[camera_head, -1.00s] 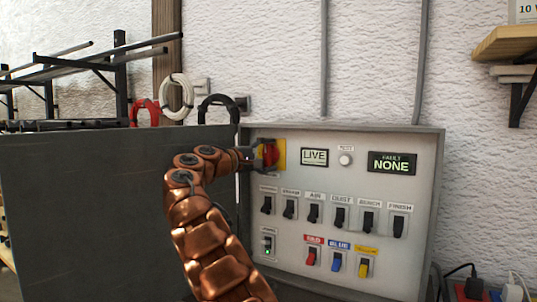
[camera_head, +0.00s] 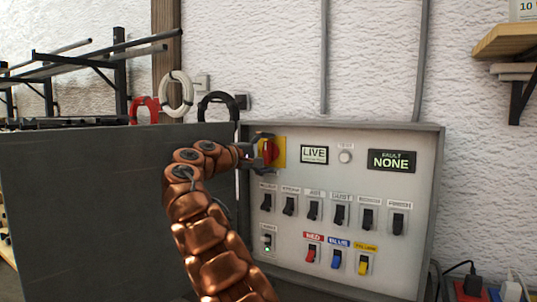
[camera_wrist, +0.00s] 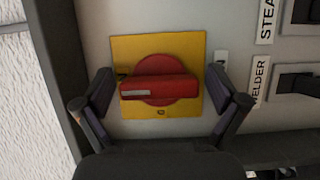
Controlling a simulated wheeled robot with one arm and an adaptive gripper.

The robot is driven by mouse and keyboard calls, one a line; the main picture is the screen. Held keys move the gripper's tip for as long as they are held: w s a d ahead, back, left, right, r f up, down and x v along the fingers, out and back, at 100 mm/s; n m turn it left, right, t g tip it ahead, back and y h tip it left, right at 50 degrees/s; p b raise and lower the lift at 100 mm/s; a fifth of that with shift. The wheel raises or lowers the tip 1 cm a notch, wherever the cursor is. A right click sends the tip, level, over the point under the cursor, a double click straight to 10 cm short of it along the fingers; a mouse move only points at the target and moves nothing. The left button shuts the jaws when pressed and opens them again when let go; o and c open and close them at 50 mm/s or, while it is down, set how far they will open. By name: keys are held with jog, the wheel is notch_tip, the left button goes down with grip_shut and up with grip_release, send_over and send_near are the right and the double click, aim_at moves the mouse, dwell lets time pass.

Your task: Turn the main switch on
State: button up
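The main switch is a red rotary handle (camera_head: 269,151) on a yellow plate (camera_head: 280,152), at the upper left of the grey panel. The handle stands upright on the panel. In the wrist view the handle (camera_wrist: 160,88) lies crosswise, because that view is turned about a quarter. My gripper (camera_head: 257,152) is open in front of the switch. In the wrist view my gripper's fingers (camera_wrist: 159,84) stand one beyond each end of the handle, with small gaps. I cannot tell how deep they reach. A sign (camera_head: 314,154) beside the switch reads LIVE.
The grey panel (camera_head: 290,255) carries a row of black toggles (camera_head: 314,212) below the switch, plus red, blue and yellow ones (camera_head: 337,259). A display (camera_head: 391,161) reads FAULT NONE. A dark grey board (camera_head: 90,210) stands left of the panel. Cable coils (camera_head: 176,92) hang behind it.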

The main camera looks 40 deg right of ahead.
dwell(0.3)
jog(key=a, duration=0.7)
jog(key=shift+w+a, duration=0.25)
jog(key=shift+w, duration=0.15)
jog(key=s+a+f+y, duration=0.7)
jog(key=s+a+f, duration=0.5)
jog(key=s+f, duration=0.2)
jog(key=s+a+f+t+y, duration=0.1)
jog(key=s+a+f+y, duration=0.6)
jog(key=s+a+f, duration=0.6)
notch_tip(320, 180, down, 5)
jog(key=shift+s+r+n, duration=0.2)
jog(key=shift+s+n, duration=0.2)
jog(key=shift+s, duration=0.1)
jog(key=s+a+f+y, duration=0.1)
jog(key=s+a+f, duration=0.1)
jog(key=s+a, duration=0.1)
jog(key=s+a+f+y, duration=0.1)
jog(key=s+a+f, duration=0.2)
jog(key=s+a, duration=0.1)
jog(key=s+a+f+g+y, duration=0.1)
jog(key=s+a+f+y, duration=0.1)
jog(key=s+a+f, duration=0.1)
jog(key=shift+s+a+n, duration=0.15)
jog(key=shift+s+a, duration=0.2)
jog(key=shift+a, duration=0.3)
jog(key=shift+s+a+n, duration=0.15)
jog(key=shift+s+a, duration=0.2)
jog(key=shift+a, duration=0.3)
